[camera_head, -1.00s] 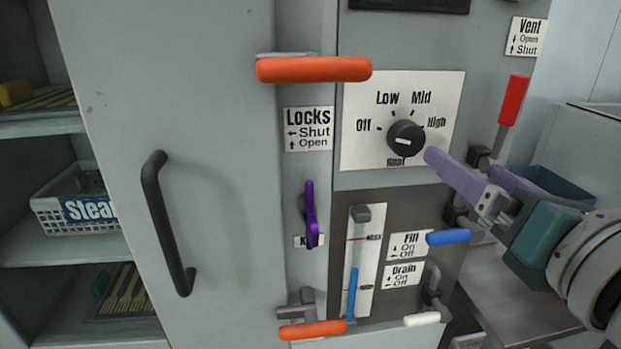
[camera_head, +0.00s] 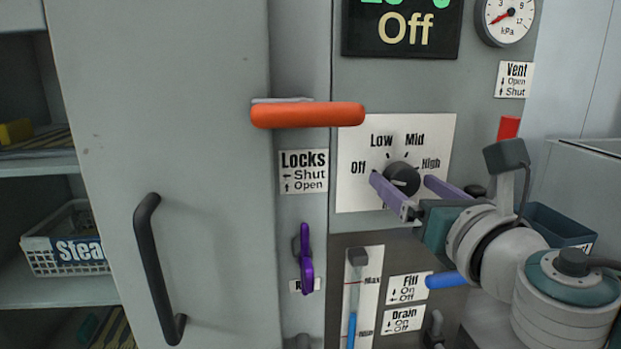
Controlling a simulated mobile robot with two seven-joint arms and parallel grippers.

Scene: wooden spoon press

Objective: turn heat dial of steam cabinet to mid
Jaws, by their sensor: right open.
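The black round heat dial (camera_head: 405,175) sits on a white plate marked Off, Low, Mid and High on the steam cabinet (camera_head: 190,90). Its pale pointer line faces left, towards Off. The display (camera_head: 402,28) above it reads Off. My right gripper (camera_head: 402,181) is open, with one purple finger at the dial's left and the other at its right. I cannot tell whether either finger touches the dial. The fingers hide part of the Heat label. My left gripper is not in view.
An orange lock handle (camera_head: 308,115) juts out left above the dial. A red vent lever (camera_head: 508,128) stands right of it. A black door handle (camera_head: 152,270) is at left.

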